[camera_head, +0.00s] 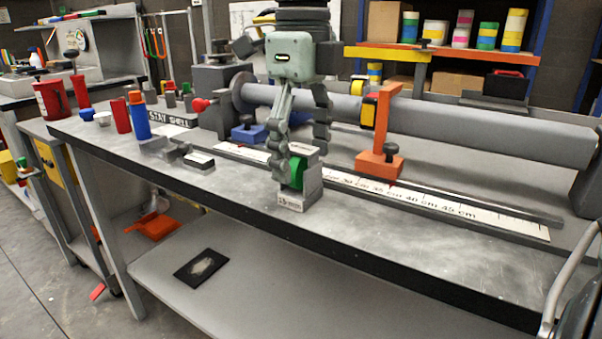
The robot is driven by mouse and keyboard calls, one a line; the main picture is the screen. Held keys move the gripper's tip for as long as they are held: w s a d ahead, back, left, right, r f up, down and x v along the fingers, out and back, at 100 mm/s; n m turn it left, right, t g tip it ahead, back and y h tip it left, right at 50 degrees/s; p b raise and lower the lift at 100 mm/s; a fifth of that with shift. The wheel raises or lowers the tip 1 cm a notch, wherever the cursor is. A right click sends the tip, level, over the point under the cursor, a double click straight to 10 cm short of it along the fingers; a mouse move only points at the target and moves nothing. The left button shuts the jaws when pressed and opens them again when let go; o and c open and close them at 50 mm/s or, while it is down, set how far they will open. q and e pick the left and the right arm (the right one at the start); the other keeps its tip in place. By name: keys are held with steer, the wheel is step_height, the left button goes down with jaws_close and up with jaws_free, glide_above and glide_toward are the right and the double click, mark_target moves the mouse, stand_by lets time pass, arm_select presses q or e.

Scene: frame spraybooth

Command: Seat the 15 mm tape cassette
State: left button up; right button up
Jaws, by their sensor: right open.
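The tape cassette (313,186) is a grey block with a green roll in it and a white "15 mm" label at its foot. It is near the front of the grey bench (240,186). My right gripper (301,152) points down over the cassette from above, with its fingers apart around the cassette's top. The near finger covers part of the cassette, so I cannot tell whether the fingers touch it. My left gripper is out of view.
A long grey tube (480,128) runs along the back of the bench. An orange post (381,135) stands right of the gripper, beside a centimetre scale (480,212). A blue block (248,134) and small grey blocks (199,160) are to the left. The front right benchtop is clear.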

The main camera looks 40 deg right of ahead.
steer(key=shift+w+f, duration=0.15)
steer(key=shift+f, duration=0.8)
steer(key=shift+w+f, duration=0.1)
steer(key=shift+f, duration=0.85)
steer(key=c, duration=1.4)
steer(key=shift+r, duration=0.1)
